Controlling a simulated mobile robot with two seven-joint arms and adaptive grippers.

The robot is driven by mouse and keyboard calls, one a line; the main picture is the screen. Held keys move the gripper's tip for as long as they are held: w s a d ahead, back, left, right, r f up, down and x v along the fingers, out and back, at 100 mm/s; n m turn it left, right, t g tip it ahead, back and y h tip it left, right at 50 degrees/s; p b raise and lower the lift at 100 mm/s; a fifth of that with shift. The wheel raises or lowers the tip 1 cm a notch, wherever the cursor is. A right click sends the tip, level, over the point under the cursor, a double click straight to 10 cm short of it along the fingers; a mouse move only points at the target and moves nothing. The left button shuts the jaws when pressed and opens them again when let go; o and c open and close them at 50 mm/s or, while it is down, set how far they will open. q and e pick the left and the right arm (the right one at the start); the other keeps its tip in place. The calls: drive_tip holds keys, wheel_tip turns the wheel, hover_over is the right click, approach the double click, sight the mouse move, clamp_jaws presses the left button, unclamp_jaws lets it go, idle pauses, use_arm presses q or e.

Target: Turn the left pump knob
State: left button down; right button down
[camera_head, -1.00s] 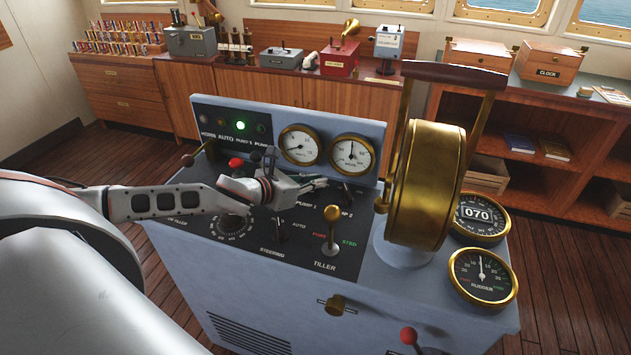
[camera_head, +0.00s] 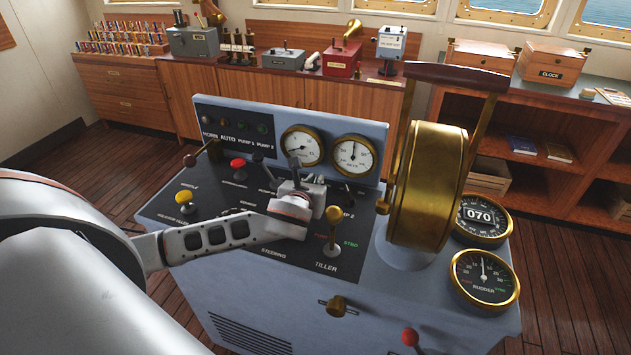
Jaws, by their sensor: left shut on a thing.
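The blue-grey console (camera_head: 190,260) stands in front of me with a black control panel (camera_head: 290,262). My left gripper (camera_head: 302,184) is over the pump controls, fingers down at the panel, shut on the left pump knob. My gripper hides that knob and its label almost fully. The indicator lamps for pump 1 (camera_head: 244,124) and pump 2 (camera_head: 263,127) look dark. My right gripper is not in view.
The brass-knobbed tiller lever (camera_head: 333,220) stands close right of my gripper. A red button (camera_head: 238,163) and a yellow-knobbed lever (camera_head: 184,197) are to the left. Two gauges (camera_head: 302,146) rise behind. The big brass telegraph (camera_head: 430,185) blocks the right side.

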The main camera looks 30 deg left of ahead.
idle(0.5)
use_arm(q)
drive_tip(key=c, duration=2.1)
unclamp_jaws()
drive_tip(key=shift+c, duration=0.2)
drive_tip(key=shift+s, duration=0.1)
drive_tip(key=v, duration=1.2)
drive_tip(key=shift+d, duration=0.1)
